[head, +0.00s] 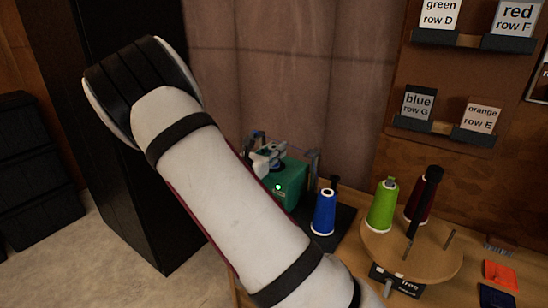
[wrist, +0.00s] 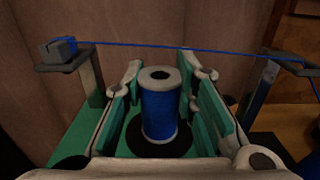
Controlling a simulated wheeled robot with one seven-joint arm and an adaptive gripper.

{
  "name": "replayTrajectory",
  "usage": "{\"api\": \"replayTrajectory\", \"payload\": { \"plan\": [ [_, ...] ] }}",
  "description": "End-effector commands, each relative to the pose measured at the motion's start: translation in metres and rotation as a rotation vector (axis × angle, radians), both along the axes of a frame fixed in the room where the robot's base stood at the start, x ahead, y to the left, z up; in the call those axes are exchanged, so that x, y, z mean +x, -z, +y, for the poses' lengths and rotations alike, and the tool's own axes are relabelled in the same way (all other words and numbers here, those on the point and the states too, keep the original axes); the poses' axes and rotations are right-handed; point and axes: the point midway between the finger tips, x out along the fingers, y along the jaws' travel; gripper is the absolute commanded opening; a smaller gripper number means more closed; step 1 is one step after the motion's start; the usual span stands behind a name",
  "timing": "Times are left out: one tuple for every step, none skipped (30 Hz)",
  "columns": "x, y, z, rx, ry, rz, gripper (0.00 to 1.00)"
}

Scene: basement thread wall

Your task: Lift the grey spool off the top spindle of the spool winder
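The spool winder (head: 291,184) is a green box with a lit green lamp, partly hidden behind my arm in the head view. In the wrist view a spool (wrist: 159,113) with a pale grey rim and blue winding stands upright over a black disc (wrist: 150,149) on the green top. Its rim has a dark hole in the middle; I cannot make out the spindle. My gripper (wrist: 162,92) is open, one finger on each side of the spool, with gaps visible on both sides. In the head view my gripper (head: 268,158) is over the winder, and this spool is not distinguishable.
Blue thread (wrist: 185,49) runs behind the spool between two posts. Right of the winder stand a blue spool (head: 324,213) and a round wooden stand (head: 423,264) with a green spool (head: 382,207) and a dark red spool (head: 416,204). Labelled racks hang on the wall.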

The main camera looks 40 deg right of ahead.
Motion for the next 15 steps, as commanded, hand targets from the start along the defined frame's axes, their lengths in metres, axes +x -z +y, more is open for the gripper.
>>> {"api": "replayTrajectory", "payload": {
  "plan": [
    [0.0,0.0,0.0,0.0,0.0,0.0,0.15],
    [0.0,0.0,0.0,0.0,0.0,0.0,0.15],
    [0.0,0.0,0.0,0.0,0.0,0.0,0.15],
    [0.0,0.0,0.0,0.0,0.0,0.0,0.15],
    [0.0,0.0,0.0,0.0,0.0,0.0,0.15],
    [0.0,0.0,0.0,0.0,0.0,0.0,0.15],
    [0.0,0.0,0.0,0.0,0.0,0.0,0.15],
    [0.0,0.0,0.0,0.0,0.0,0.0,0.15],
    [0.0,-0.001,0.0,0.0,0.0,-0.001,0.15],
    [0.0,-0.002,0.0,0.0,0.0,-0.001,0.15],
    [0.0,-0.004,0.0,0.001,0.0,-0.002,0.15],
    [0.0,-0.008,0.0,0.001,0.0,-0.003,0.15],
    [0.0,-0.012,0.0,0.001,0.0,-0.004,0.15],
    [0.0,-0.016,0.001,0.001,0.0,-0.004,0.15],
    [0.0,-0.023,0.001,0.002,-0.001,-0.005,0.15]
  ]
}}
